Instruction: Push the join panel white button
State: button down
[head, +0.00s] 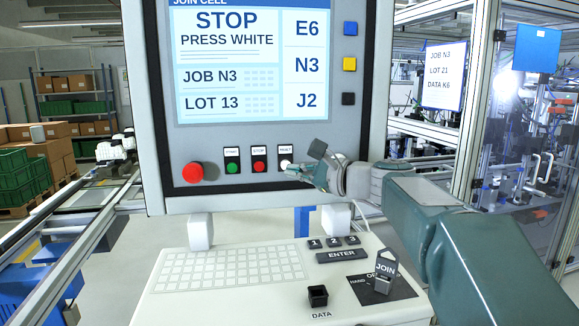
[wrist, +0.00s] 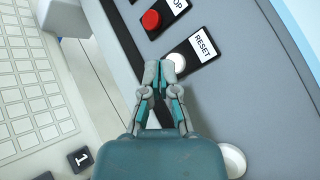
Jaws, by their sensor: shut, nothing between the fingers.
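The join panel (head: 375,100) stands upright, with a screen (head: 245,60) reading "STOP PRESS WHITE". Its white button (head: 284,164) sits under a RESET label, right of the red STOP button (head: 258,167) and the green button (head: 233,168). My gripper (head: 296,173) is shut and empty, its fingertips at the white button's lower right in the head view. In the wrist view the white button (wrist: 177,62) shows just beyond and right of the fingertips (wrist: 160,72), which partly cover its edge. I cannot tell whether they touch it.
A large red knob (head: 193,172) sits at the panel's lower left. Blue (head: 350,28), yellow (head: 349,64) and black (head: 348,99) keys line its right side.

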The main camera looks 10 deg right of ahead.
jog(key=shift+w+a+r, duration=0.1)
jog(key=shift+w+a, duration=0.25)
jog(key=shift+a, duration=0.3)
dwell(0.5)
jog(key=shift+w+d, duration=0.1)
jog(key=shift+d, duration=0.05)
jog(key=shift+w, duration=0.4)
dwell(0.6)
dwell(0.4)
jog(key=shift+s+d, duration=0.1)
jog(key=shift+s, duration=0.8)
